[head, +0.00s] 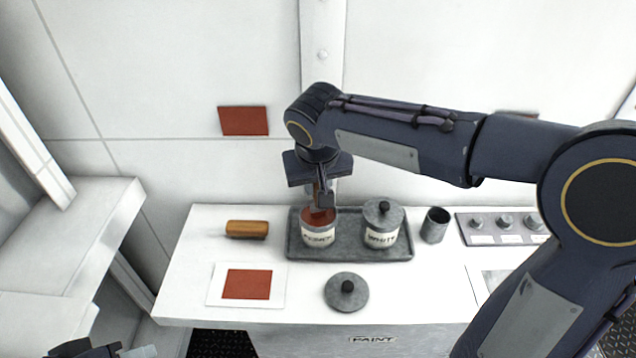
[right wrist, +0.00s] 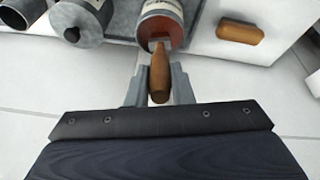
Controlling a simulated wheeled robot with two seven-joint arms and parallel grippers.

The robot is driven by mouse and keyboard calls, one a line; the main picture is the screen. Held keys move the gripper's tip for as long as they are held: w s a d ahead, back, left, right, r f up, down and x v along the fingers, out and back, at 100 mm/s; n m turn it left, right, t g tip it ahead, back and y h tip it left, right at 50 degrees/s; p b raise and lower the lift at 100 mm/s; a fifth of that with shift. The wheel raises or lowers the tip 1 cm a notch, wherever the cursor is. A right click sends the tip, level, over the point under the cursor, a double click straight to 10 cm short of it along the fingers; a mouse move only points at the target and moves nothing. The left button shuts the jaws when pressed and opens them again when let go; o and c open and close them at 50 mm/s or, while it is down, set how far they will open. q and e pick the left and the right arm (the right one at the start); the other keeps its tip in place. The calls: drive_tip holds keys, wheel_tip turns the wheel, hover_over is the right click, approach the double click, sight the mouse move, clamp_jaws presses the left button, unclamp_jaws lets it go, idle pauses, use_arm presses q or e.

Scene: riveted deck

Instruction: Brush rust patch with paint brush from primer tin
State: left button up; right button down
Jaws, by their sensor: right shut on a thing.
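My right gripper (head: 321,199) points down over the open primer tin (head: 318,236), which holds red-brown paint. It is shut on the wooden handle of the paint brush (right wrist: 160,78), with a finger on each side. The brush's lower end reaches into the mouth of the tin; its bristles are hidden. One rust-coloured patch (head: 244,121) is on the white wall, left of the gripper. Another red-brown square (head: 248,285) lies on a white card at the front left of the bench. Part of my left gripper (head: 108,350) shows at the bottom left edge, its fingers unclear.
A grey tray (head: 346,254) holds the tin and a lidded white-paint tin (head: 381,224). A loose lid (head: 346,292) lies in front. A wooden block (head: 246,229) lies left of the tray. A dark cup (head: 435,225) and a knob panel (head: 503,228) stand right.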

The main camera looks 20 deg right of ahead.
idle(0.6)
drive_tip(key=shift+r+p, duration=2.8)
drive_tip(key=shift+r, duration=0.75)
drive_tip(key=shift+f, duration=0.15)
